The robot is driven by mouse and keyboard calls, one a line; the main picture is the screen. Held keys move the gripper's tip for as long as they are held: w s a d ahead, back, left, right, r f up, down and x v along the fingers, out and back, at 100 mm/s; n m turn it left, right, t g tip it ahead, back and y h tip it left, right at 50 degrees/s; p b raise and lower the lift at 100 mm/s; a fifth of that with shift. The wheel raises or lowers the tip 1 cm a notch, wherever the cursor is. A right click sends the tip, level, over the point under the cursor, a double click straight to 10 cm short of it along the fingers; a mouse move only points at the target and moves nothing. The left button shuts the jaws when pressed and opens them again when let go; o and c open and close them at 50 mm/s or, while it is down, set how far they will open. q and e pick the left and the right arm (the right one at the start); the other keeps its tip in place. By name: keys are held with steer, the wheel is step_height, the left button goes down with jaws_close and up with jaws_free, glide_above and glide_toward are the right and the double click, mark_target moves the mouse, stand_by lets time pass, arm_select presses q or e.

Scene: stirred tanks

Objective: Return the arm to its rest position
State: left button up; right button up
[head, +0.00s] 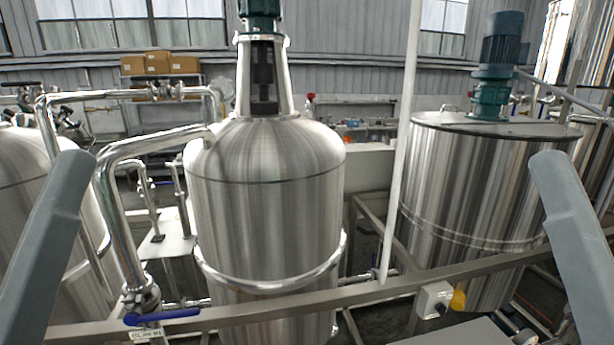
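My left arm shows as a grey link (50,240) at the left edge of the head view, and its gripper is out of frame. My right arm shows as a matching grey link (578,240) at the right edge, and its gripper is also out of frame. Neither visible link touches anything that I can make out. Whether the grippers are open or hold anything is hidden.
A steel tank (265,200) with a green motor stands in the centre. A wider tank (480,190) stands at right. A white pole (402,140) rises between the tanks.

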arm_select(q)
step_height(320, 180, up, 26)
steer(key=p, duration=2.3)
steer(key=shift+r, duration=0.25)
arm_select(e)
step_height(320, 180, up, 27)
steer(key=shift+f, duration=0.2)
arm_select(q)
steer(key=shift+f, duration=0.1)
arm_select(e)
steer(key=shift+f, duration=0.1)
arm_select(q)
step_height(320, 180, down, 10)
steer(key=b, duration=1)
arm_select(e)
step_height(320, 180, down, 10)
